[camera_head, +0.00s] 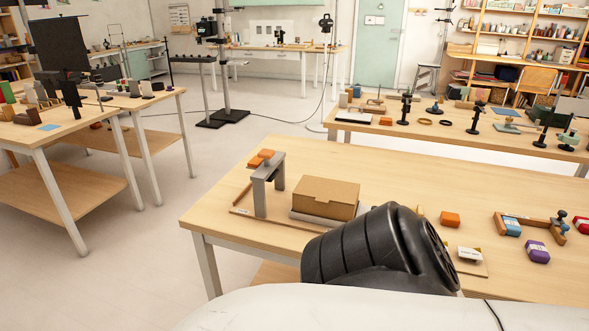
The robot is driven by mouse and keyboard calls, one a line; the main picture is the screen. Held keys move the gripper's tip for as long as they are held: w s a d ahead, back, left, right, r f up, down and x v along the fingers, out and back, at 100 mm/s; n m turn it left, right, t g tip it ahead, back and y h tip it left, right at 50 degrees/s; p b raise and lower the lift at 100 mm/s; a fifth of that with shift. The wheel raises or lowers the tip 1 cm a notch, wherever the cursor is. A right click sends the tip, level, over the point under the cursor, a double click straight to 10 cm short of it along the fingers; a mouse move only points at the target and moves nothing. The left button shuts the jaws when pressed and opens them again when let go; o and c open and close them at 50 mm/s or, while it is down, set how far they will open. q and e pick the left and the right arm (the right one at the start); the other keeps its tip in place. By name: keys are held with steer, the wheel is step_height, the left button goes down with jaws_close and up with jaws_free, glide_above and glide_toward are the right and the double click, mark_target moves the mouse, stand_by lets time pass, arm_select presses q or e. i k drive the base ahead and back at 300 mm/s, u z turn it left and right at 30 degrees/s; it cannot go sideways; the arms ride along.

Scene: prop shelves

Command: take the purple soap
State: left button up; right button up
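A small purple soap (537,252) lies on the near wooden table (400,172) at the right of the head view. It is a rounded block with a pale marking on its side. It sits just in front of a wooden frame-like holder (540,232), and it is in plain sight. Neither of my grippers is in view. A black ribbed arm part of mine rises from the bottom middle and covers part of the table's front, well left of the soap.
A blue-labelled block (511,227) sits at the holder's left end. A red block (582,225) is at the right edge. An orange block (450,219) and a white block (469,254) lie left of the soap. A cardboard box (325,197) and grey arch (268,183) stand further left.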

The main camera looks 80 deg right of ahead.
mark_target(537, 252)
steer(key=z, duration=2.15)
